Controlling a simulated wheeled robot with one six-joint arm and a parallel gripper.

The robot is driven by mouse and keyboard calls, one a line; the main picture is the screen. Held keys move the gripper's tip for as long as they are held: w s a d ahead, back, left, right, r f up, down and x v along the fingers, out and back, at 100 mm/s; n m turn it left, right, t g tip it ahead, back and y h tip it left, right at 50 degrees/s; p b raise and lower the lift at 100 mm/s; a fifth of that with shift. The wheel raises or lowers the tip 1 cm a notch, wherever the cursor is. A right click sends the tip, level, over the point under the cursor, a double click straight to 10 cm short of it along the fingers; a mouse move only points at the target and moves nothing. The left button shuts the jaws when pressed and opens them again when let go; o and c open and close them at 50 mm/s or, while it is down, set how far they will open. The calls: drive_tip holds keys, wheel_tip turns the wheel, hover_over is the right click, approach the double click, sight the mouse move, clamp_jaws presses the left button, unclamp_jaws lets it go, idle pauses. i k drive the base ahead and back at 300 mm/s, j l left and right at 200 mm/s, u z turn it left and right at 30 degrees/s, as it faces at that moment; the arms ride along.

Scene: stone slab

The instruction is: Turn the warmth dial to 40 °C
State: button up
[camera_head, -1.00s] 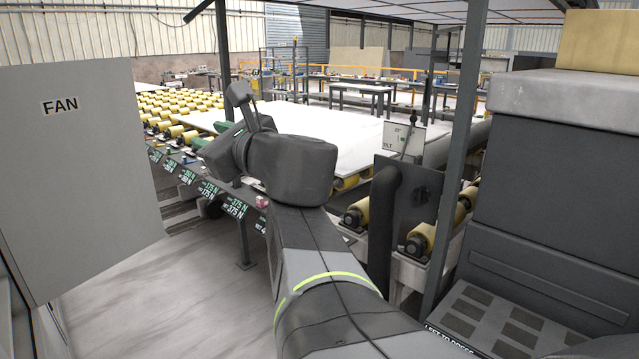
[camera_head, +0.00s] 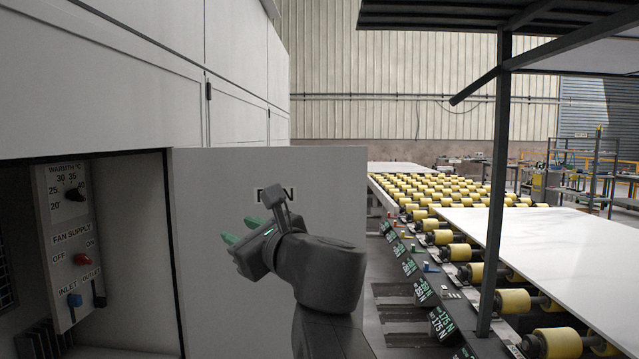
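The warmth dial (camera_head: 74,194) is a small black knob on a pale control panel (camera_head: 62,222) inside an open cabinet at the left. Marks from 20 to 40 stand around it, and I cannot tell which one it points at. My gripper (camera_head: 241,230) is in front of the open cabinet door, to the right of the panel and well apart from it. Its two green-tipped fingers are apart with nothing seen between them.
The grey door marked FAN (camera_head: 225,185) stands open right of the panel, behind my gripper. A roller conveyor (camera_head: 450,215) with a white slab (camera_head: 560,250) is at the right.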

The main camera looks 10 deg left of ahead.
sight(74, 194)
drive_tip(key=i+u, duration=0.85)
drive_tip(key=i, duration=0.15)
drive_tip(key=i+l+u, duration=0.3)
drive_tip(key=i+u, duration=0.15)
drive_tip(key=i+j+u, duration=0.2)
drive_tip(key=i, duration=0.45)
drive_tip(key=l, duration=0.1)
